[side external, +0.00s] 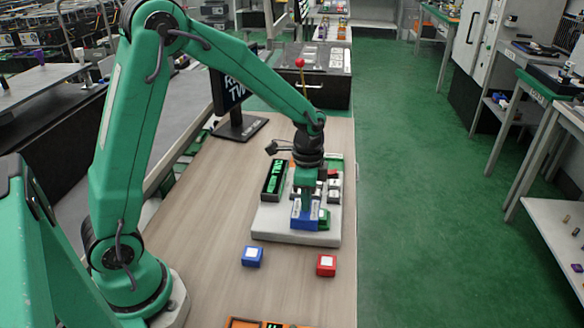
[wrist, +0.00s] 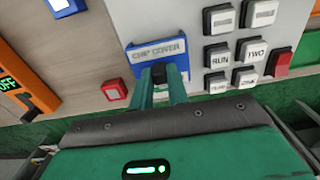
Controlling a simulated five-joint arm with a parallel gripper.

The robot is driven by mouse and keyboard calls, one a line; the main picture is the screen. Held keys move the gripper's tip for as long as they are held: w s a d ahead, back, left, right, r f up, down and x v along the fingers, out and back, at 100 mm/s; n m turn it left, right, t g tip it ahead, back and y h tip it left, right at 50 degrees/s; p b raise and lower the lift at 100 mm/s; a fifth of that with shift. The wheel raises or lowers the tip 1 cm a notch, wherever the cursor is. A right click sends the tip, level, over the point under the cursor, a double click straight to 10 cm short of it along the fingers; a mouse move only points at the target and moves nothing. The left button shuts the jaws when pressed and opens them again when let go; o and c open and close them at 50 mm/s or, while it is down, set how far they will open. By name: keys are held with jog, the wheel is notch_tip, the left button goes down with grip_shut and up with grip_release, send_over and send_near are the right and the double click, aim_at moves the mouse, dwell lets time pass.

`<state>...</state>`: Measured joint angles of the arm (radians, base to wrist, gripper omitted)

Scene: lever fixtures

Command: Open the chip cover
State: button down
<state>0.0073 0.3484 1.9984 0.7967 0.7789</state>
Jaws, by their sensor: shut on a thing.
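The chip cover (wrist: 175,50) is a blue plate with "CHIP COVER" lettered on it, at the edge of a light grey panel (wrist: 190,15) in the wrist view. In the side view the blue cover (side external: 303,222) sits at the near end of the panel (side external: 270,228). My gripper (wrist: 160,78) points down at the cover and is shut on its small dark handle. In the side view my gripper (side external: 304,190) stands over the cover and partly hides it. I cannot tell whether the cover is lifted at all.
The panel carries several push buttons (wrist: 218,55), a red switch (wrist: 281,63) and a green-lettered display (side external: 273,180). A blue block (side external: 252,256) and a red block (side external: 326,265) lie on the wooden table nearby. An orange device (side external: 255,323) is at the near edge. A monitor (side external: 232,95) stands behind.

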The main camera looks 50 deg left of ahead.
jog(key=s+a, duration=0.4)
jog(key=shift+s+a, duration=0.25)
jog(key=shift+a, duration=0.1)
jog(key=c, duration=1.4)
grip_release()
jog(key=shift+o, duration=0.2)
jog(key=shift+d+r, duration=0.1)
notch_tip(320, 180, up, 8)
